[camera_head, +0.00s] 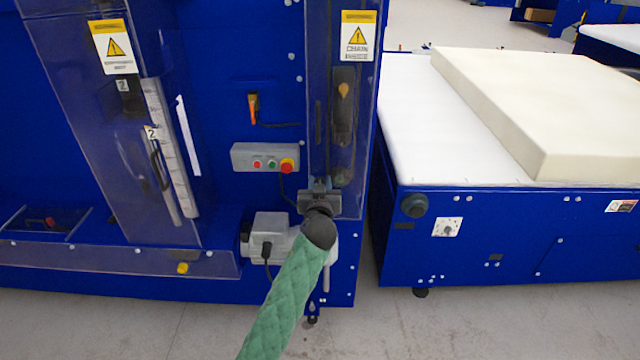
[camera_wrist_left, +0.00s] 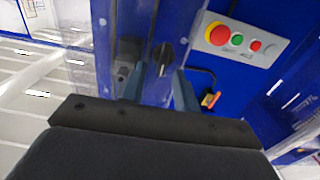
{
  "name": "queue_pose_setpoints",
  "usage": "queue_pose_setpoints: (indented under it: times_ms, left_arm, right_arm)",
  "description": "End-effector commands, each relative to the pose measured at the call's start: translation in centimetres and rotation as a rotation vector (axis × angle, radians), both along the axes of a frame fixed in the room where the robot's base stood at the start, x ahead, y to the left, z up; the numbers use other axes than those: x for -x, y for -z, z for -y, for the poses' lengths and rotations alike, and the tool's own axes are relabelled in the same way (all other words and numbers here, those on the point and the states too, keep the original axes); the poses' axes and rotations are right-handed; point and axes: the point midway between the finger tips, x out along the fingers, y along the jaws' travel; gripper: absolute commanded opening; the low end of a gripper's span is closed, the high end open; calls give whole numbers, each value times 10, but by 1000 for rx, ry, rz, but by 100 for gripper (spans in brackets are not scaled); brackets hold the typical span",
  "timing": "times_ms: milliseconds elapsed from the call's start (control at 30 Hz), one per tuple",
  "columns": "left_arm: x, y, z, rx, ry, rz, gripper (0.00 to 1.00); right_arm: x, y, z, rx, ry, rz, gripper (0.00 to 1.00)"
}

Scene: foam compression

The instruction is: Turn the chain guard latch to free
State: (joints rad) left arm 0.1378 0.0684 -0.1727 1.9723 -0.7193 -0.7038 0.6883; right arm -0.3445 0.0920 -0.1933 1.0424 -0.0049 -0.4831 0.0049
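The chain guard (camera_head: 342,120) is a tall clear cover on the blue machine, with a yellow CHAIN warning label (camera_head: 357,36) at its top. My left gripper (camera_head: 319,185) is at the guard's lower end and hides what lies behind it. In the left wrist view the latch (camera_wrist_left: 163,56) is a small dark knob with a light line on it. The two fingers of my left gripper (camera_wrist_left: 160,82) are apart, and the knob shows between and just beyond their tips. I cannot tell whether they touch it. My right gripper is not in view.
A grey button box (camera_head: 265,157) with red and green buttons is left of the guard. A grey motor (camera_head: 272,228) sits beside my left wrist. An orange-handled part (camera_head: 253,103) hangs above. At right, a foam block (camera_head: 545,110) lies on a white-topped blue table (camera_head: 480,240).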

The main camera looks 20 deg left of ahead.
Motion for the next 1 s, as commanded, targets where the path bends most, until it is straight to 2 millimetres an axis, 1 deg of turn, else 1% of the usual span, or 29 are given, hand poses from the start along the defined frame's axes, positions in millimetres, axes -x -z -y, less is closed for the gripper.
queue_pose_setpoints:
  times_ms: [33,133,167,367,567,767,1000]
  left_arm:
    - [0,0,0,0,0,0,23]
    - [0,0,0,0,0,0,3]
    - [0,0,0,0,0,0,0]
    - [0,0,0,-2,0,-1,0]
    - [0,0,1,-40,0,-13,0]
    - [-1,1,3,-146,0,-43,0]
    - [-2,1,6,-349,1,-101,0]
  right_arm:
    - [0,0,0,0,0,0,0]
    - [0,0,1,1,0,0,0]
    - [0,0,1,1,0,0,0]
    - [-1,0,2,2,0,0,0]
    - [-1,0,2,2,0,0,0]
    - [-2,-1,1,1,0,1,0]
    - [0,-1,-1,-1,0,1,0]
